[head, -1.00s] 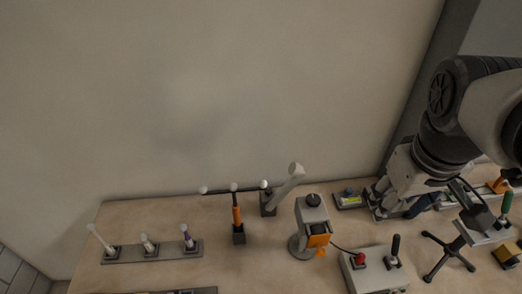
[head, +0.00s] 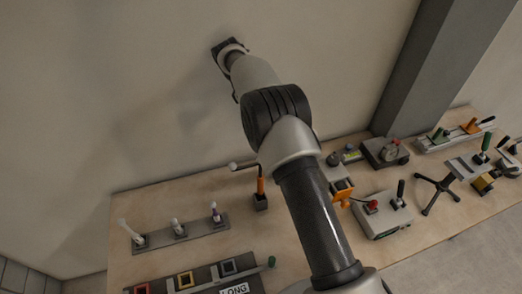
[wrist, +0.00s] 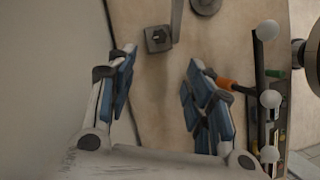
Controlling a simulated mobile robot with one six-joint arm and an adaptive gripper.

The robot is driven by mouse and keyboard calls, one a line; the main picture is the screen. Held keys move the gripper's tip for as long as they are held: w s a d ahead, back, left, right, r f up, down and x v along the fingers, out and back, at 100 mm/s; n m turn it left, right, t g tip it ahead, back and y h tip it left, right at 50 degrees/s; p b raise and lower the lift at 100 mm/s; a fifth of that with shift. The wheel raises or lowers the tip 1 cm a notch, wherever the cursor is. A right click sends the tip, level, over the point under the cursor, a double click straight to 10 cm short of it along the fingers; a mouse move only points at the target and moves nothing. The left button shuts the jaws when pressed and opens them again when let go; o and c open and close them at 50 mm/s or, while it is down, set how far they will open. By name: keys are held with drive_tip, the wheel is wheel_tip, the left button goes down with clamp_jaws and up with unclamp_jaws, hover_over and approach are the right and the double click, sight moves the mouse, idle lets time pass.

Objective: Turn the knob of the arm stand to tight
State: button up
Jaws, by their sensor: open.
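A grey stand head (head: 335,173) with an orange box (head: 342,189) shows just right of my arm, with a dark knob (head: 333,159) at its top. My arm hides part of it, and I cannot tell the knob's setting. I cannot tell for sure that this is the arm stand. In the wrist view a dark block with a hexagonal top (wrist: 158,39) and a grey bar (wrist: 177,20) lie beyond my fingertips. A round grey base (wrist: 205,4) is cut by the top edge. My gripper (wrist: 160,60) is open and empty; in the head view it is high before the wall (head: 229,48).
A rack of white-topped levers (head: 180,234) is at left. A control box with a red button (head: 383,215) is at right. The wall is close behind.

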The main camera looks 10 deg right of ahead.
drive_tip(key=x, duration=0.6)
drive_tip(key=b+x, duration=0.1)
drive_tip(key=x, duration=0.5)
drive_tip(key=b+x, duration=0.1)
drive_tip(key=x, duration=0.5)
drive_tip(key=shift+a+f, duration=0.15)
drive_tip(key=shift+a, duration=0.1)
drive_tip(key=shift+c, duration=0.4)
drive_tip(key=c, duration=1)
drive_tip(key=shift+w+f+m+b, duration=0.2)
drive_tip(key=shift+m+b, duration=0.1)
drive_tip(key=shift+b, duration=0.6)
drive_tip(key=shift+s+r+m+g, duration=0.1)
drive_tip(key=shift+r+m+g, duration=0.2)
drive_tip(key=shift+m, duration=0.1)
drive_tip(key=o, duration=1.1)
drive_tip(key=shift+f, duration=0.1)
